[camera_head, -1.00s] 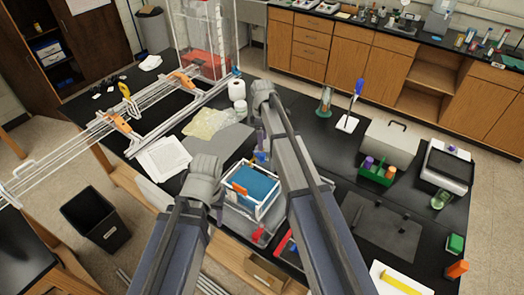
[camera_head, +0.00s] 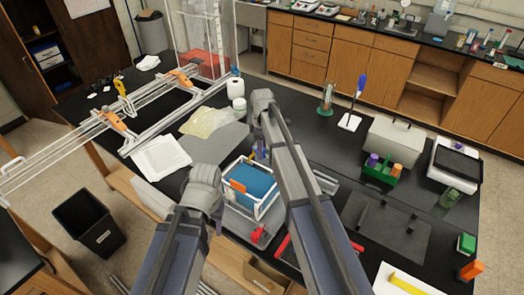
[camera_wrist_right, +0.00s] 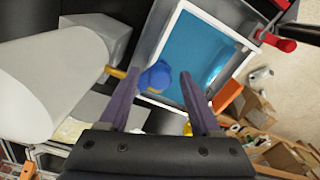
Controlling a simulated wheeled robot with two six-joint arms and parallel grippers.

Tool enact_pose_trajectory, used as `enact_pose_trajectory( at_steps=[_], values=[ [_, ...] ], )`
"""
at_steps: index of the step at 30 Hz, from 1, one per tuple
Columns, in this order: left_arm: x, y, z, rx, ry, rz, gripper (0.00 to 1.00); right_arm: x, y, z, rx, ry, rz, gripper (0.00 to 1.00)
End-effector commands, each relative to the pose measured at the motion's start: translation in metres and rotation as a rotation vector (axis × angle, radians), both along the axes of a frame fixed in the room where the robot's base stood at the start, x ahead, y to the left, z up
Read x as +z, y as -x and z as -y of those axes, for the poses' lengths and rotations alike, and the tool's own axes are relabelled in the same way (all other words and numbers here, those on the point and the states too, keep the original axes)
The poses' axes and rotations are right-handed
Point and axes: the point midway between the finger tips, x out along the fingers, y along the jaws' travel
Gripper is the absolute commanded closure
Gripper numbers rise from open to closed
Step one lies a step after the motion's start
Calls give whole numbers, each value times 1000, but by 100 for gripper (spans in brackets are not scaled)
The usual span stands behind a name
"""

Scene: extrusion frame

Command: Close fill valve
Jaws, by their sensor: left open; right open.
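A tank of blue liquid (camera_head: 258,186) sits in a white frame on the black bench, and it fills the middle of the right wrist view (camera_wrist_right: 195,58). A blue valve handle (camera_wrist_right: 156,76) on a brass-coloured stem stands at the tank's edge. My right gripper (camera_wrist_right: 159,80) is open, with its purple fingers on either side of the blue handle; I cannot tell whether they touch it. A red handle (camera_head: 261,236) is at the tank's near side. Which handle is the fill valve is not marked. My left gripper (camera_head: 218,222) is open beside the tank's near left corner, partly hidden by its wrist.
A large white cylinder (camera_wrist_right: 45,80) lies left of my right gripper in the wrist view. A green rack (camera_head: 382,171), a grey case (camera_head: 394,142) and a dark plate (camera_head: 388,228) stand to the right. A rail frame (camera_head: 110,121) and white sheets (camera_head: 160,158) are at the left.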

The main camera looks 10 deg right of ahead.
Motion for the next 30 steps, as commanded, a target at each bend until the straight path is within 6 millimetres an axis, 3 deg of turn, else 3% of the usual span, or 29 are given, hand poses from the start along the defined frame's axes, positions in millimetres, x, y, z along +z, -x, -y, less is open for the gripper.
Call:
enact_pose_trajectory(
  at_steps=[3, 20, 30],
  values=[
    [1, 0, 0, 0, 0, 0, 50, 1, 0, 0, 0, 0, 0, 37],
    [1, 0, 0, 0, 0, 0, 50, 0, 0, 0, 0, 0, 0, 100],
    [1, 0, 0, 0, 0, 0, 50, 0, -1, 2, 31, 0, 0, 100]
  ],
)
